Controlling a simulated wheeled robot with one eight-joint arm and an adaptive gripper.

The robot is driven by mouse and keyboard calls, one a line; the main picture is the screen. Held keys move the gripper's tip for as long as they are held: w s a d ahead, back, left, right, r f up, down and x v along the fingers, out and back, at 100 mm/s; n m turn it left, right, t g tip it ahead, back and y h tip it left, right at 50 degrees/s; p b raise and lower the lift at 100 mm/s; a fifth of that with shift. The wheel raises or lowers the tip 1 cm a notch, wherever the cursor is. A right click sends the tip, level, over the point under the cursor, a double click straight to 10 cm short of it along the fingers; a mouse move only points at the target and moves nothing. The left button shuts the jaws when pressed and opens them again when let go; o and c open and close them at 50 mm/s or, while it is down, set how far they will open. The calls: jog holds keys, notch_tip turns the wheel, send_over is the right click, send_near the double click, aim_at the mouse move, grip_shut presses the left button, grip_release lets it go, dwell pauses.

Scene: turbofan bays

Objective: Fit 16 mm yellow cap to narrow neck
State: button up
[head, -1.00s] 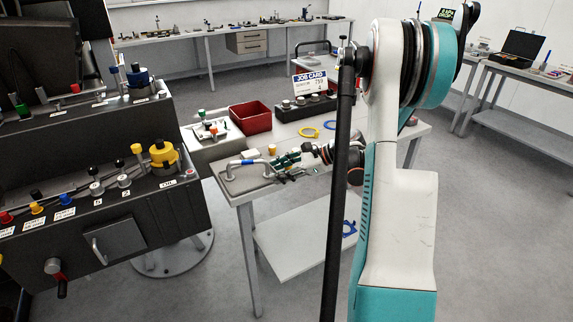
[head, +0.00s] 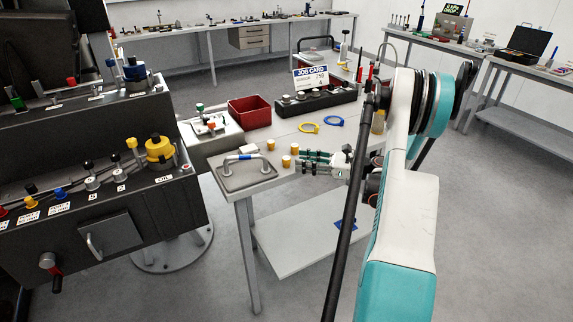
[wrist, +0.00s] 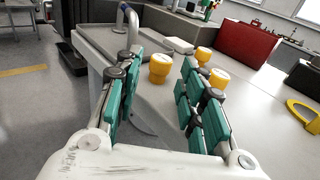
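Three yellow caps with pale tops stand on the light bench: one nearest my gripper (head: 286,161), one behind it (head: 294,148) and one further back (head: 271,144). In the wrist view one cap (wrist: 160,69) shows between the fingertips, just beyond them; two others (wrist: 203,55) (wrist: 219,77) show beyond the right finger. My gripper (head: 302,159) has teal fingers, is open and empty, and points left along the bench. I cannot tell which cap is 16 mm, and cannot make out a narrow neck.
A grey plate (head: 235,184) with a bent pipe lies at the bench's left end. A red bin (head: 250,113), a black rack (head: 316,104), a yellow ring (head: 309,128) and a blue ring (head: 334,121) lie behind. A dark control panel (head: 120,190) stands left.

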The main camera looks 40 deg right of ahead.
aim_at(286, 158)
jog(key=shift+x, duration=0.85)
jog(key=x, duration=0.1)
jog(key=b+x, duration=0.2)
jog(key=x, duration=0.1)
jog(key=shift+w+f, duration=0.1)
jog(key=shift+f, duration=0.2)
jog(key=shift+w+a+r, duration=0.1)
jog(key=shift+w+a, duration=0.15)
jog(key=shift+w, duration=0.2)
jog(key=c, duration=0.5)
